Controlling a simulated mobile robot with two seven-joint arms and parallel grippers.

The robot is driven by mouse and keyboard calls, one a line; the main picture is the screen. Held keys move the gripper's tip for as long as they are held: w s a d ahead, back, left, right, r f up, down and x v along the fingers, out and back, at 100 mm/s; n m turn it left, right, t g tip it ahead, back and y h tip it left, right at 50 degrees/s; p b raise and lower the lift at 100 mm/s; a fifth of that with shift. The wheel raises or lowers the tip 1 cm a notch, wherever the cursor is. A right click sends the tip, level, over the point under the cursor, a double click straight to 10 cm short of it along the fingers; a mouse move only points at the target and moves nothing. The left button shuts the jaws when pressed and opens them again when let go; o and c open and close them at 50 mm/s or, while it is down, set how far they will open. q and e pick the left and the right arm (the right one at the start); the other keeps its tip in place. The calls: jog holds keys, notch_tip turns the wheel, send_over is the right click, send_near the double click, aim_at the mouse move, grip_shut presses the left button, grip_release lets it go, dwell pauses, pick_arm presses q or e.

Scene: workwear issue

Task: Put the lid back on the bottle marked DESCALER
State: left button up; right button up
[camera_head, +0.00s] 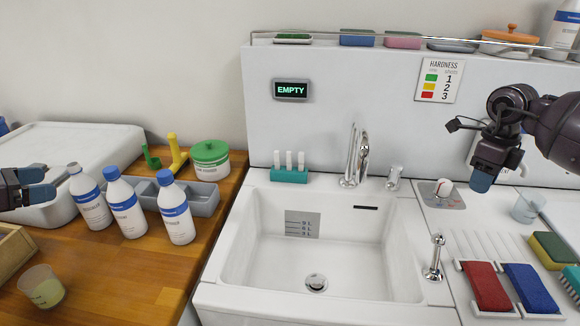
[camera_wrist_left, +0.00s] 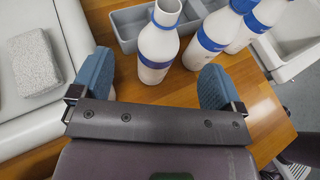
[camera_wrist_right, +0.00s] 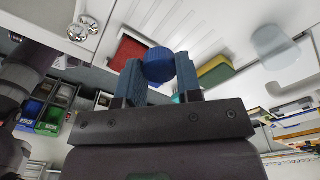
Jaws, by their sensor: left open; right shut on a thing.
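Three white bottles with blue-banded labels stand in a row on the wooden counter. The leftmost, open bottle (camera_head: 90,200) has a bare neck; the middle bottle (camera_head: 127,210) and right bottle (camera_head: 178,215) wear blue lids. Their label words are too small to read. My left gripper (camera_head: 45,186) is open and empty, just left of the open bottle. In the left wrist view the open bottle (camera_wrist_left: 158,45) stands upright ahead of and between the parted fingers.
A grey divided tray (camera_head: 205,200) sits behind the bottles, with a green-lidded tub (camera_head: 210,160) beyond. A beaker (camera_head: 41,286) stands at the front left.

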aim_at(88, 196)
pick_arm(q)
jog(key=shift+w+f+b, duration=0.2)
jog(key=shift+w+f, duration=0.1)
jog(key=shift+f, duration=0.35)
jog(key=shift+w+f+b, duration=0.15)
jog(key=shift+w+f, duration=0.1)
jog(key=shift+f, duration=0.35)
pick_arm(e)
jog(key=f, duration=0.1)
jog(key=w+f, duration=0.1)
jog(key=shift+w+f, duration=0.1)
jog(key=shift+f, duration=0.2)
pick_arm(q)
jog(key=shift+w+d, duration=0.1)
jog(key=shift+x, duration=1.15)
pick_arm(e)
jog(key=shift+f, duration=0.1)
